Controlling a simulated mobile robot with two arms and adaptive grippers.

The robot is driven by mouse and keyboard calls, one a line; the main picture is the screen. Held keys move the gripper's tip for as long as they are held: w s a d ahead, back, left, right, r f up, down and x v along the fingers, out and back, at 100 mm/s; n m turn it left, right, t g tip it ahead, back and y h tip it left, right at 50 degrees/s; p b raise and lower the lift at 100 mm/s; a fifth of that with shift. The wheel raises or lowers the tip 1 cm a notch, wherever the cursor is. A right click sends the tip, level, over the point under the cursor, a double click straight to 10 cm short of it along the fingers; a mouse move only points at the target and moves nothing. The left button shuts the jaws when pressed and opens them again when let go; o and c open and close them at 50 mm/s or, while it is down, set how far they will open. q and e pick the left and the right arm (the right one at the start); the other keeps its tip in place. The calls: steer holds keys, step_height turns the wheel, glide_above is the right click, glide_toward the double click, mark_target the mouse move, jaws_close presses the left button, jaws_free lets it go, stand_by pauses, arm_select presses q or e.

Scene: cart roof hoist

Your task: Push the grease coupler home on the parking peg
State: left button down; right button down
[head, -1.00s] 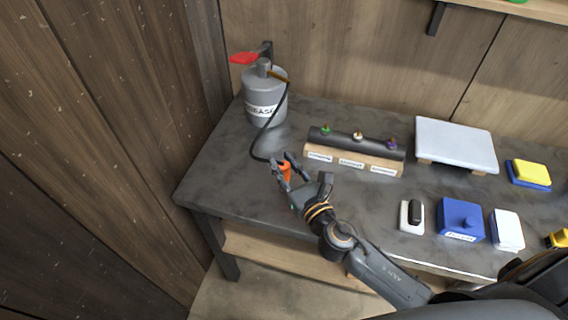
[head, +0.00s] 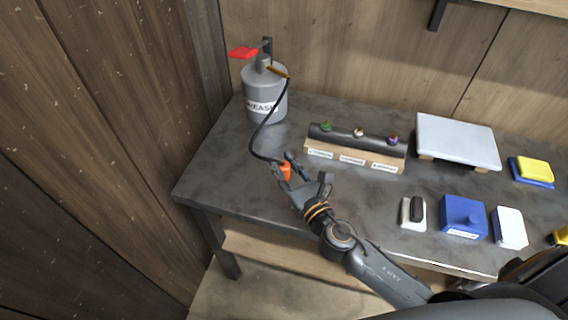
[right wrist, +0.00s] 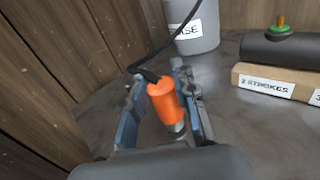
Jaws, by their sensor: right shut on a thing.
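The orange grease coupler (head: 285,171) is between the fingers of my right gripper (head: 291,170), which is shut on it above the left part of the bench. In the right wrist view the coupler (right wrist: 163,100) sits tilted between the fingers, with its metal end toward my palm and a black hose at its far end. The hose (head: 257,140) runs to the grey grease pump (head: 265,98), which has a red handle (head: 243,53). I cannot make out the parking peg; it may be hidden by my gripper. My left gripper is not in view.
A dark cylinder with coloured fittings lies on a labelled wooden block (head: 352,160) right of the gripper. A white slab (head: 456,143) and several blue, white and yellow items stand farther right. The bench (head: 225,165) is clear left of my gripper.

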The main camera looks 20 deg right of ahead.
steer(key=shift+f+b, duration=0.6)
steer(key=shift+f, duration=0.2)
steer(key=c, duration=1)
jaws_free()
steer(key=shift+s, duration=0.1)
steer(key=s, duration=0.4)
steer(key=s+d, duration=0.1)
steer(key=s, duration=0.2)
steer(key=s+d, duration=0.1)
steer(key=s, duration=0.3)
steer(key=shift+s+d, duration=0.15)
steer(key=shift+s, duration=0.2)
